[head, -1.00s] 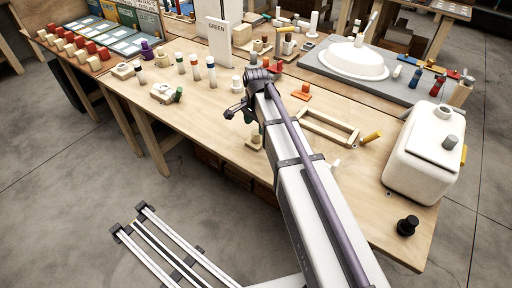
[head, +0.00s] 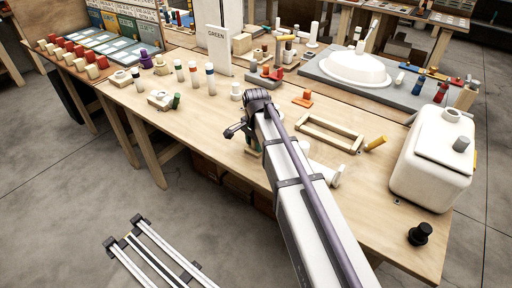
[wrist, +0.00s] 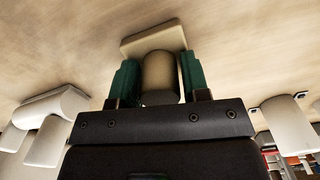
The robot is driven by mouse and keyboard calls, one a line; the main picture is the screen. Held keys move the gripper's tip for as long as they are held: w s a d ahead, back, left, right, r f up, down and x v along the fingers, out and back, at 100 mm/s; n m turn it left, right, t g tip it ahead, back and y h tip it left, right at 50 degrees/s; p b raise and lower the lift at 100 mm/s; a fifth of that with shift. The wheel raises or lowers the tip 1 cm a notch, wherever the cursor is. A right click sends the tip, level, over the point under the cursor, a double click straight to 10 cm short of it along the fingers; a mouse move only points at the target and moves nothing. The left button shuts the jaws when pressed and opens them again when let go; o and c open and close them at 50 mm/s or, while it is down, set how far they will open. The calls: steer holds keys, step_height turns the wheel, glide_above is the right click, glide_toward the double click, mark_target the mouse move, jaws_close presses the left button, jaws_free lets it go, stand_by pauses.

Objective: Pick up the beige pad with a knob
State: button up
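In the wrist view, the beige pad (wrist: 150,41) lies by the wooden table surface, with its round knob (wrist: 160,78) pointing toward my gripper. My gripper (wrist: 160,68) has its two green fingers on either side of the knob. The fingers look open, with narrow gaps beside the knob. In the head view, my gripper (head: 251,143) is low over the front edge area of the table, and my arm and wrist hide most of the pad.
The wooden table (head: 340,210) holds a wooden frame (head: 329,133), a white tank (head: 432,165) and a black knob (head: 420,234) to the right. Pale cylinders flank my gripper in the wrist view.

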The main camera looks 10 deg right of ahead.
steer(key=c, duration=0.6)
